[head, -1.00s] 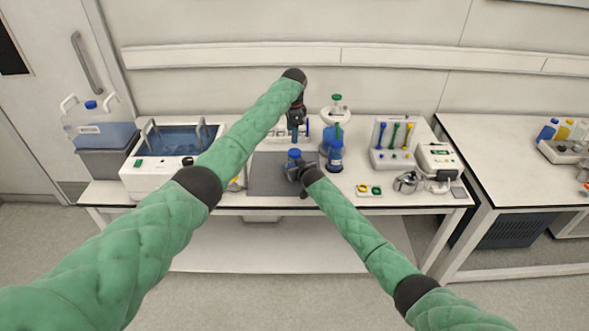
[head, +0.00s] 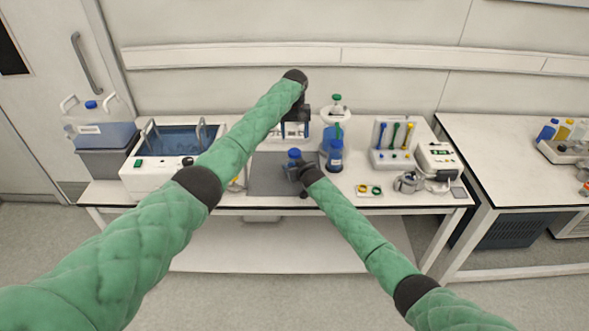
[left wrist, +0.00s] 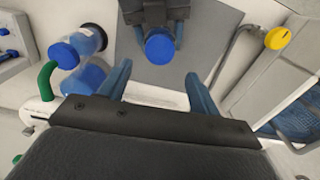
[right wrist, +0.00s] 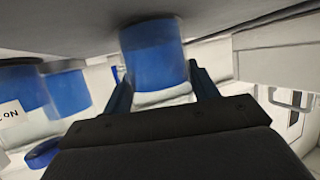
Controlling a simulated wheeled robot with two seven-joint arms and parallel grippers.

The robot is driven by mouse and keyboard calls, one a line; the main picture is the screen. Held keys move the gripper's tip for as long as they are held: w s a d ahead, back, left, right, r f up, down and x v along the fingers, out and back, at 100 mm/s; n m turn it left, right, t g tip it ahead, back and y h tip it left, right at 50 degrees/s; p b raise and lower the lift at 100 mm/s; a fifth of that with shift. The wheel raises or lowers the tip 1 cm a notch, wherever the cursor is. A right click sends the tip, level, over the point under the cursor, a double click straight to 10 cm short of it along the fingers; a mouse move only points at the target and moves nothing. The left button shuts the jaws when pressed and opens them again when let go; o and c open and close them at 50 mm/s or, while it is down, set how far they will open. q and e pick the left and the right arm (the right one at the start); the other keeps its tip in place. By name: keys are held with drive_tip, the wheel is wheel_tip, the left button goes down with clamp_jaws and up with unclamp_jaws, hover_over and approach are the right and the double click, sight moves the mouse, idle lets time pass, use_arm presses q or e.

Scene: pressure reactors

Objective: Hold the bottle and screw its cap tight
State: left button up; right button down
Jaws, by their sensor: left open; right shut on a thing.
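The bottle (right wrist: 163,97) has blue liquid and clear walls, and stands by the grey mat in the upside-down right wrist view. My right gripper (right wrist: 160,82) is shut around it, and in the head view it reaches in from the right (head: 300,172). The blue cap (left wrist: 160,46) is on top of the bottle, seen from above in the left wrist view; it also shows in the head view (head: 294,153). I cannot tell how tight it is. My left gripper (left wrist: 157,76) is open and empty above the cap, fingers apart and not touching it.
A water bath (head: 150,176) is at the left, and a rack (head: 392,158) with coloured tools and a ring tray (head: 369,190) are at the right. The grey mat (head: 265,180) has bare room.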

sight(295, 151)
use_arm(q)
drive_tip(key=n, duration=0.4)
drive_tip(key=shift+f, duration=0.1)
idle(0.3)
drive_tip(key=shift+f, duration=3.9)
drive_tip(key=c, duration=1)
drive_tip(key=m, duration=1)
drive_tip(key=shift+m, duration=0.4)
drive_tip(key=o, duration=1.1)
